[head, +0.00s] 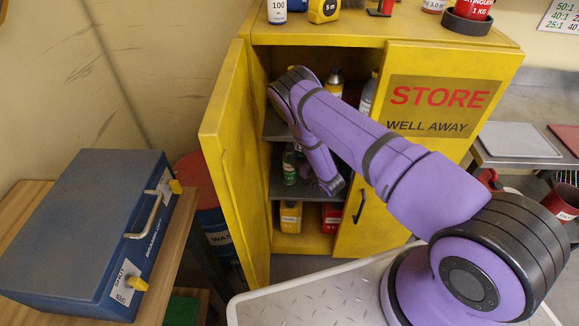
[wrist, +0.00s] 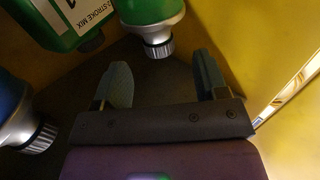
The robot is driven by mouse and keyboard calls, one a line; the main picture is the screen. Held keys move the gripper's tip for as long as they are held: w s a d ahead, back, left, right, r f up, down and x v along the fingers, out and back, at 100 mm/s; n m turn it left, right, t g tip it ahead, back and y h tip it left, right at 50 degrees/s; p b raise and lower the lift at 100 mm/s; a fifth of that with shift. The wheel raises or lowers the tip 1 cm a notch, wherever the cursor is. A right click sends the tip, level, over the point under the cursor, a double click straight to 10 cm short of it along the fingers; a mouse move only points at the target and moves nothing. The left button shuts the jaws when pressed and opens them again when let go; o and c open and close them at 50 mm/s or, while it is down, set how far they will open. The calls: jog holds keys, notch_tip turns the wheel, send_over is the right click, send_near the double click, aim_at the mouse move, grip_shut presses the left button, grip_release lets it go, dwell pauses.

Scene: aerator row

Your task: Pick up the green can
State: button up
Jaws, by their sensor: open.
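One, labelled "2 STROKE MIX" (wrist: 75,22), is at upper left and partly cut off. In the head view, green (head: 289,166) shows on the cabinet's middle shelf, left of my arm's end. My gripper (wrist: 163,75) is open, with nothing between its fingers. The silver cap lies just beyond the fingertips, in line with the gap between them.
A blue container (wrist: 12,95) with a silver cap is left of my gripper. The yellow cabinet's left door (head: 226,150) stands open; its right door (head: 437,100) reads "STORE". Yellow (head: 290,217) and red (head: 330,218) containers stand below. A blue case (head: 85,225) sits at far left.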

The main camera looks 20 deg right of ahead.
aim_at(293, 151)
jog(key=shift+f+x, duration=0.15)
jog(key=shift+x, duration=1.25)
jog(key=shift+f+x, duration=0.1)
jog(key=shift+x, duration=1.35)
jog(key=shift+c, duration=0.5)
jog(key=shift+s, duration=0.1)
grip_shut()
